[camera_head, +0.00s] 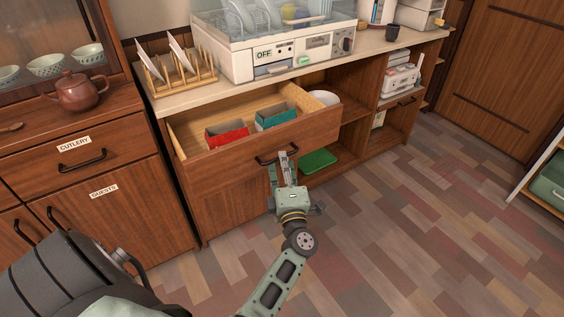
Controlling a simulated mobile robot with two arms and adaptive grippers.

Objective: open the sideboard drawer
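The wooden drawer (262,144) under the pale countertop stands pulled well out. A red box (227,134) and a teal box (276,117) lie inside it. Its dark bar handle (264,160) is on the front panel. Whether the fingers are closed around the bar cannot be made out.
A dish dryer (290,58) and a wooden rack (178,75) stand on the countertop. Left is a cabinet with a shut drawer (72,157) labelled CUTLERY and a teapot (78,92). A green tray (317,161) lies on a low shelf. The floor right is clear.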

